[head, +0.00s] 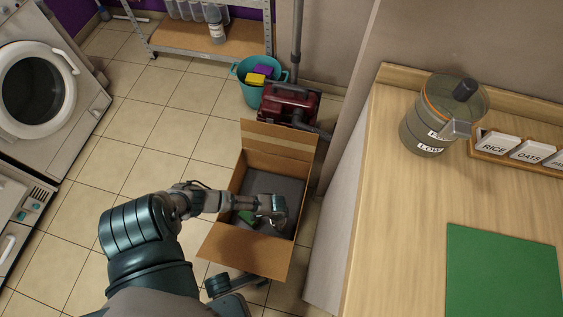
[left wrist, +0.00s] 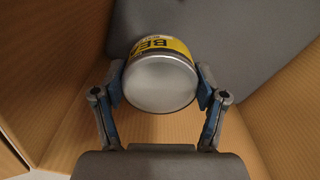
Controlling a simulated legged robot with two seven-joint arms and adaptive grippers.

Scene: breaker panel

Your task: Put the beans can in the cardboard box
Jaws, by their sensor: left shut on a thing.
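The open cardboard box (head: 216,243) stands on the tiled floor, flaps spread, with a dark grey bottom. My left arm reaches over its left side, and my left gripper (head: 274,208) is inside the box outline, near its right wall. In the left wrist view, the gripper's blue fingertips are shut on the sides of the beans can (left wrist: 160,82), which has a bare metal end and a yellow and dark label. Box walls and the grey bottom show around the can; I cannot tell whether it touches the bottom. The can is mostly hidden in the head view. My right gripper is not in view.
A small green thing (head: 246,217) shows in the box beside my wrist. A red vacuum cleaner (head: 288,103) and teal bucket (head: 251,95) stand behind. A wooden counter (head: 400,210) is close on the right. Washing machines line the left; floor tiles between are clear.

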